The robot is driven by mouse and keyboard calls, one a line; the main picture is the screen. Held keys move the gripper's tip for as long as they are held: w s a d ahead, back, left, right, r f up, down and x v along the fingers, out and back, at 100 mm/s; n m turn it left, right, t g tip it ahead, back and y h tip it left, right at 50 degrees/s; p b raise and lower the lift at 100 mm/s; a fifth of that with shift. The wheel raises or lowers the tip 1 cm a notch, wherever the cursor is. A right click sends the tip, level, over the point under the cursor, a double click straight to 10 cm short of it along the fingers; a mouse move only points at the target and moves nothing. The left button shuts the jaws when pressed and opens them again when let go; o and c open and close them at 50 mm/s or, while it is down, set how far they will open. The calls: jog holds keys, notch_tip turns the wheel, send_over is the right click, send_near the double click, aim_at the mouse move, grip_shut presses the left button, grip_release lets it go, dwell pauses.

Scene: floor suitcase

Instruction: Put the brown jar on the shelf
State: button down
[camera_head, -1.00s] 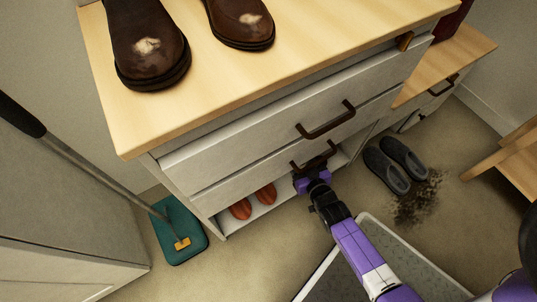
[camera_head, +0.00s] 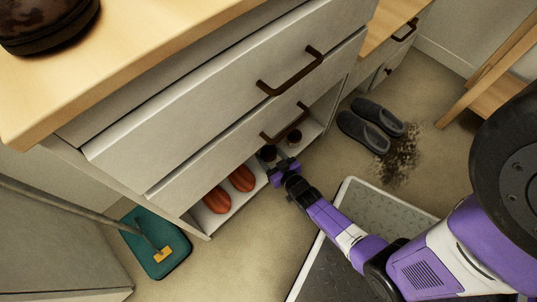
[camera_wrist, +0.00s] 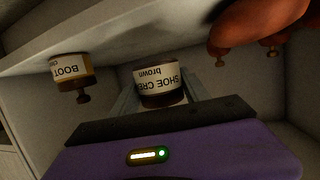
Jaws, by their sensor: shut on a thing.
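The brown jar, labelled as brown shoe cream, is between my gripper's fingers in the wrist view (camera_wrist: 158,84), where the picture is upside down. My gripper (camera_head: 272,159) is shut on it, inside the low opening under the drawers. The jar shows only as a small dark shape in the head view (camera_head: 268,152). The white shelf (camera_head: 313,129) is the floor of that opening; it fills the top of the wrist view (camera_wrist: 130,50). The jar is at the shelf surface, but I cannot tell whether it rests there.
A boot jar (camera_wrist: 70,70) stands on the shelf beside the held jar, to its right in the head view (camera_head: 294,137). Red shoes (camera_head: 217,200) stand left of my gripper. The lower drawer with its handle (camera_head: 285,122) hangs above. Grey slippers (camera_head: 372,126) and a tray (camera_head: 350,187) are on the floor.

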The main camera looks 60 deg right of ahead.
aim_at(269, 160)
notch_tip(269, 160, down, 4)
jog(key=b, duration=0.2)
jog(key=shift+b, duration=0.3)
jog(key=c, duration=0.5)
grip_release()
jog(key=shift+f, duration=0.15)
